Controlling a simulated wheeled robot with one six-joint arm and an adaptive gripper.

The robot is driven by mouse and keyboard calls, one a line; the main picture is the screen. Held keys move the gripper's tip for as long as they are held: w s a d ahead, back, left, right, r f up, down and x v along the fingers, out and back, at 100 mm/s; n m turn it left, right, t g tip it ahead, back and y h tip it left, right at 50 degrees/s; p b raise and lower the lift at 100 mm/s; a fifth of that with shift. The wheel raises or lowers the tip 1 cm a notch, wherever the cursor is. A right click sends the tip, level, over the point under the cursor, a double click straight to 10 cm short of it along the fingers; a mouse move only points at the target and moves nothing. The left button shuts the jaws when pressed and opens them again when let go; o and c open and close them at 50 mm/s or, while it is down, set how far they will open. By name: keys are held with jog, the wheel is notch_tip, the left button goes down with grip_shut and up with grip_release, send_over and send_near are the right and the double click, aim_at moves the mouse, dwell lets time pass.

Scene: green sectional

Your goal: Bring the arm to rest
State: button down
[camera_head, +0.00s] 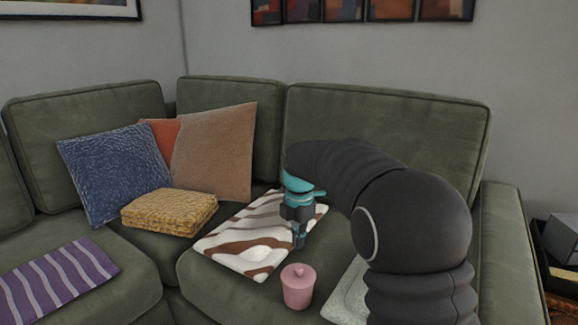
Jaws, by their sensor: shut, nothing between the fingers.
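My arm reaches in from the lower right and bends over the right seat of the green sectional (222,290). My gripper (299,244), dark with a teal collar above it, points down and is shut with nothing in it. It shows in front of the brown-and-white striped cushion or cloth (222,236). I cannot tell how far above it the fingertips are. A pink lidded pot (297,290) stands upright on the seat just in front of the gripper, apart from it.
A pale green folded cloth (346,294) lies partly hidden behind my arm. A yellow folded blanket (169,213), blue pillow (113,172), tan pillow (213,152) and purple striped cloth (60,279) lie to the left. The sofa backrest (388,130) rises behind the arm.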

jog(key=s+f+m, duration=0.1)
jog(key=m, duration=0.1)
jog(key=f+m, duration=0.1)
jog(key=m, duration=0.1)
jog(key=s+f+m, duration=0.1)
jog(key=m, duration=0.1)
jog(key=shift+s+d, duration=0.35)
jog(key=s+d+r+m+t, duration=0.1)
jog(key=s+d+m, duration=0.3)
jog(key=s, duration=0.6)
jog(key=s+d+r+m+t, duration=0.2)
jog(key=s+d+r+m, duration=0.1)
jog(key=s+m, duration=0.5)
jog(key=s+d+r+m+t, duration=0.2)
jog(key=s+d+m, duration=0.3)
jog(key=s, duration=0.7)
jog(key=shift+r+m, duration=0.4)
jog(key=shift+m, duration=0.6)
